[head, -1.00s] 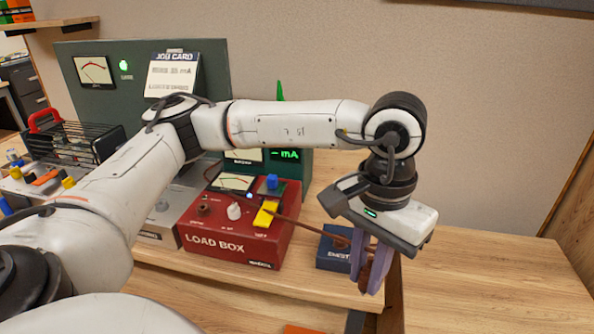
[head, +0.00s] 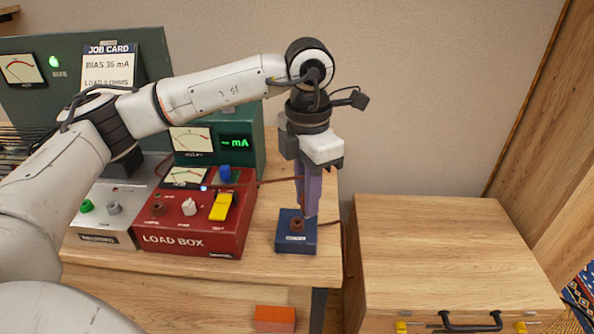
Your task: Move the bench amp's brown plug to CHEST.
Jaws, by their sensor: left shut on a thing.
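My left gripper (head: 308,212) points straight down, its purple fingers just above and behind the top of a small blue box (head: 296,243). The box's front label is too small to read now. The jaws are shut on the brown plug, mostly hidden at the fingertips. A brown cable (head: 270,182) runs from the red LOAD BOX (head: 190,240) side to the fingers. A brown round piece (head: 297,224) shows on the blue box's top; I cannot tell whether it is a socket or part of the plug. My right gripper is not in view.
A wooden cabinet (head: 445,250) with a clear top is on the right, beyond a gap.

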